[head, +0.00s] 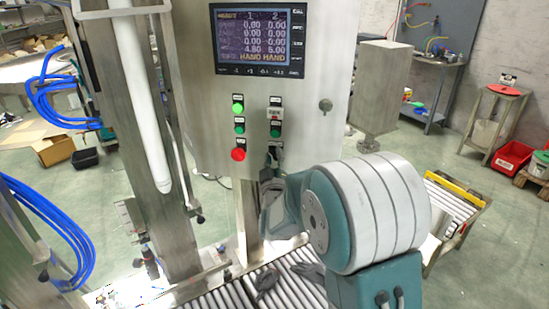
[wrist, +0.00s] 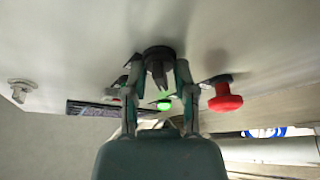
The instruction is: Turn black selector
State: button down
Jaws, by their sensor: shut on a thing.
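The black selector (wrist: 158,57) is on the underside-looking panel face in the wrist view, a dark round base with a narrow knob. My gripper (wrist: 158,72) has one finger on each side of it and is shut on it. In the head view, my gripper (head: 271,163) reaches the lower right of the button group on the steel cabinet (head: 215,110). It hides most of the selector there.
The red button (wrist: 226,97) stands just right of my gripper in the wrist view; in the head view it is left of it (head: 238,154). A lit green button (head: 238,108) is above. A display (head: 258,40) tops the panel. A roller conveyor (head: 295,290) lies below.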

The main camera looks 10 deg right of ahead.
jog(key=shift+a+r+m, duration=0.15)
jog(key=shift+a+m, duration=0.05)
jog(key=shift+m, duration=0.1)
dwell(1.1)
jog(key=c, duration=0.7)
grip_release()
jog(key=shift+c, duration=0.2)
jog(key=shift+a, duration=0.1)
jog(key=v, duration=1.2)
jog(key=shift+a+f, duration=0.2)
jog(key=shift+f, duration=0.1)
jog(key=shift+w+r, duration=0.1)
jog(key=shift+w, duration=0.05)
